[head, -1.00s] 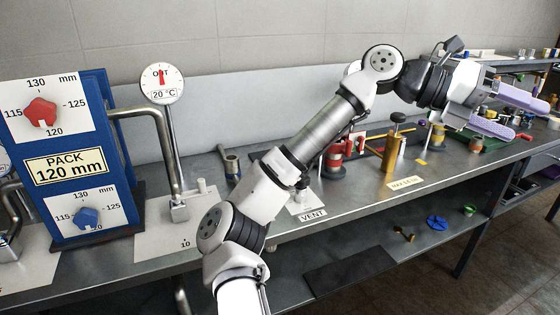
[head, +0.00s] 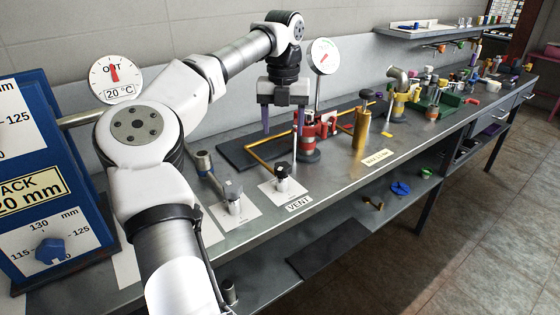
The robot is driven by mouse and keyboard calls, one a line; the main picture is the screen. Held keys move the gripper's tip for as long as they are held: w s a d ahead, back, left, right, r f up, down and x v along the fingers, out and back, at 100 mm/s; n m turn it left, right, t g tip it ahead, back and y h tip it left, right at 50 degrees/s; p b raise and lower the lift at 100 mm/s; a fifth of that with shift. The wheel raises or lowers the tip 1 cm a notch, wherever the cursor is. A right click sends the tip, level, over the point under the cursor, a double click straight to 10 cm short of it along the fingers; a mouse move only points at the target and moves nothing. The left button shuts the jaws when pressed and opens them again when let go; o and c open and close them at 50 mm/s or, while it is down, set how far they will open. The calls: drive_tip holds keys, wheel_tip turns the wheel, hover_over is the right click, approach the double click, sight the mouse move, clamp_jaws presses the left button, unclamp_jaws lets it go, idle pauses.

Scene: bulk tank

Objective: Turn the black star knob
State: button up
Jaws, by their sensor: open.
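A black knob (head: 283,170) stands on a short stem on a white plate, just behind the VENT label (head: 299,204). Its lobes are too small to make out clearly. A greyer knob (head: 233,189) stands on another white plate to its left. My gripper (head: 283,132) points down with its two purple fingers apart and nothing between them. In the picture it is above the black knob and does not touch it. How far behind or over the knob it is I cannot tell.
A red valve (head: 312,130) and a yellow bent bar (head: 262,160) are close to the gripper. A brass cylinder (head: 361,130) stands to the right. A round OUT gauge (head: 115,78) and a blue panel (head: 40,190) are at left. The bench front near the MAX label (head: 377,157) is clear.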

sight(282, 166)
wheel_tip(282, 166, down, 11)
drive_tip(key=shift+p, duration=0.5)
drive_tip(key=c, duration=1)
